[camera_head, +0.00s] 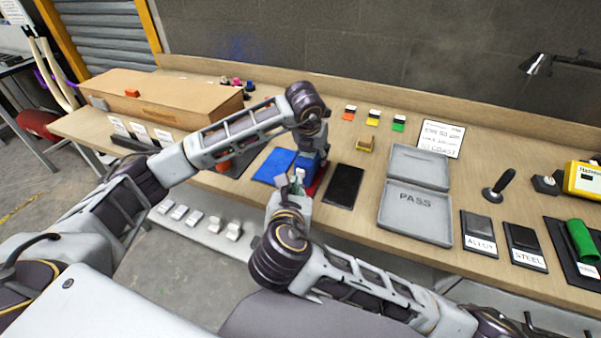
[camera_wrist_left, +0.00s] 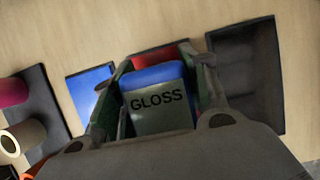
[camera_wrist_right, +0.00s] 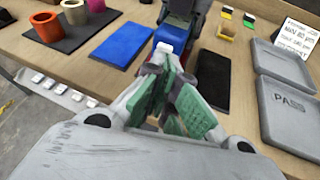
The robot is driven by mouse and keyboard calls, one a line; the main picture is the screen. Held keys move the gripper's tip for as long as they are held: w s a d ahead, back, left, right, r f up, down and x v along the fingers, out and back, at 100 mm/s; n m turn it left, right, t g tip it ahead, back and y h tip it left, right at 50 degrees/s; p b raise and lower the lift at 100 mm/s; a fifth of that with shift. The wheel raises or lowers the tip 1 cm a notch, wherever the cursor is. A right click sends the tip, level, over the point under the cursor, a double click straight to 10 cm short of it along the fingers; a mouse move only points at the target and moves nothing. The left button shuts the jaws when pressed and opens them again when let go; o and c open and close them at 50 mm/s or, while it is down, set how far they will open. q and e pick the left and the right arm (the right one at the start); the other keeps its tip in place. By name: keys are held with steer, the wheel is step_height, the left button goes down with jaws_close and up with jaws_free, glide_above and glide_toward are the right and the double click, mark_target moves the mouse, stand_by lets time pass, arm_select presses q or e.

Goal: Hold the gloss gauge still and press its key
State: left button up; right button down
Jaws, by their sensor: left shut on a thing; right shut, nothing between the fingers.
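The gloss gauge (camera_wrist_left: 158,108) is a block with a blue end and a pale face marked GLOSS in the left wrist view. My left gripper (camera_wrist_left: 160,82) is shut on it, one finger on each side. In the head view the gauge (camera_head: 306,168) shows as a blue patch under my left gripper (camera_head: 311,150), over the red panel. My right gripper (camera_head: 291,184) is shut and empty, just on the near side of the gauge. In the right wrist view its fingertips (camera_wrist_right: 171,68) are close to the blue gauge (camera_wrist_right: 172,40); contact cannot be told. I cannot make out the key.
A blue panel (camera_head: 272,165) and a black panel (camera_head: 345,186) lie on either side of the red panel (camera_wrist_left: 158,56). The open grey PASS case (camera_head: 415,212) is to the right. Small coloured blocks (camera_head: 373,117) stand behind. A cardboard box (camera_head: 165,98) is at the left.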

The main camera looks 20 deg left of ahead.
mark_target(300, 174)
steer(key=shift+x, duration=2.35)
steer(key=shift+w, duration=0.7)
steer(key=shift+s, duration=0.15)
stand_by(0.5)
arm_select(q)
steer(key=shift+f, duration=0.1)
arm_select(e)
steer(key=shift+s, duration=2.4)
steer(key=shift+a, duration=0.1)
arm_select(q)
steer(key=o, duration=1.4)
steer(key=shift+r, duration=0.2)
steer(key=shift+v, duration=5.85)
